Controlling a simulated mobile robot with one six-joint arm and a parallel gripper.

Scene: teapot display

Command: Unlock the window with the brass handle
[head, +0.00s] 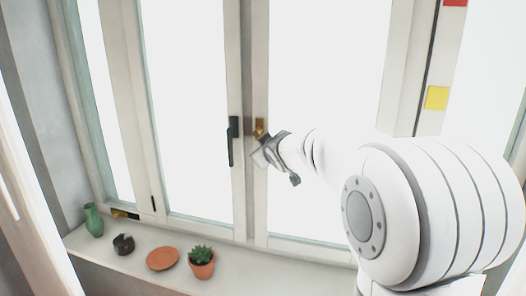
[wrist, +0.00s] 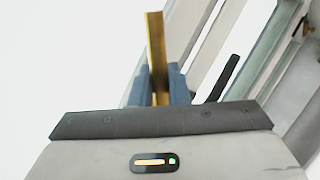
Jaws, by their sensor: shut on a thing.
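The brass handle (head: 259,127) is on the window frame, right of a dark handle (head: 232,140) on the neighbouring sash. In the head view my gripper (head: 265,150) is at the brass handle's lower part and hides some of it. In the wrist view the brass handle (wrist: 156,50) stands up between the two blue-grey fingers of my gripper (wrist: 160,88), which are shut on it. The dark handle also shows in the wrist view (wrist: 225,78), right of the fingers. The window's latch itself is not visible.
On the sill (head: 130,255) stand a green vase (head: 93,221), a dark pot (head: 123,244), a terracotta saucer (head: 162,259) and a potted succulent (head: 201,262). A brass-coloured piece (head: 124,213) lies low at the left frame. A yellow square (head: 437,98) is on the right frame.

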